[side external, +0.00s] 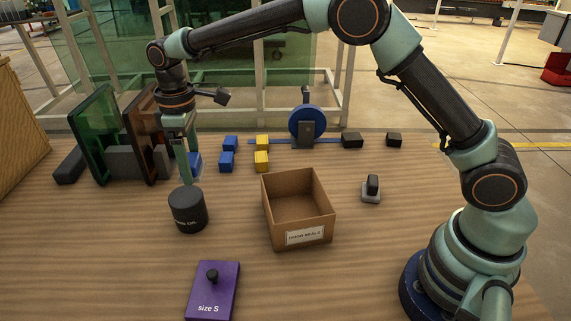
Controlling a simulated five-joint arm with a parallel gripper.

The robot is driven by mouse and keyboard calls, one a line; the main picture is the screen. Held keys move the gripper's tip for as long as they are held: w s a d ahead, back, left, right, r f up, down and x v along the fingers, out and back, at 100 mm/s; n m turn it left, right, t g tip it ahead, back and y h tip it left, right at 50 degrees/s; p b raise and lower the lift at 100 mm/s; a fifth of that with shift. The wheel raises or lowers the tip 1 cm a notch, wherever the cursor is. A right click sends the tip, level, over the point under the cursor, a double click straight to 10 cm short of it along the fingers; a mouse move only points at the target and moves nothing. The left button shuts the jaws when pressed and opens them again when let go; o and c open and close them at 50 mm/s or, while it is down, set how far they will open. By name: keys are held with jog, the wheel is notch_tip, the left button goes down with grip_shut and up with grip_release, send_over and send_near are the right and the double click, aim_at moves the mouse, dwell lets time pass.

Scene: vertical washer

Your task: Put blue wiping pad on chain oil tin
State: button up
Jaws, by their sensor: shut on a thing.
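The chain oil tin (188,212) is a dark upright cylinder with pale lettering, standing on the wooden table at left of centre. My gripper (184,174) points straight down just above the tin's top. It is shut on the blue wiping pad (195,161), which shows only partly beside the fingers. The fingers hide the rest of the pad, and I cannot tell whether it touches the tin.
An open cardboard box (298,208) stands right of the tin. A purple size S block (212,290) lies in front. Blue blocks (226,160), yellow blocks (262,160) and upright green and brown panels (97,135) stand behind.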

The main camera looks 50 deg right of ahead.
aim_at(199, 196)
jog(key=shift+f, duration=2.9)
jog(key=shift+f, duration=0.15)
jog(key=o, duration=1.3)
jog(key=shift+c, duration=0.2)
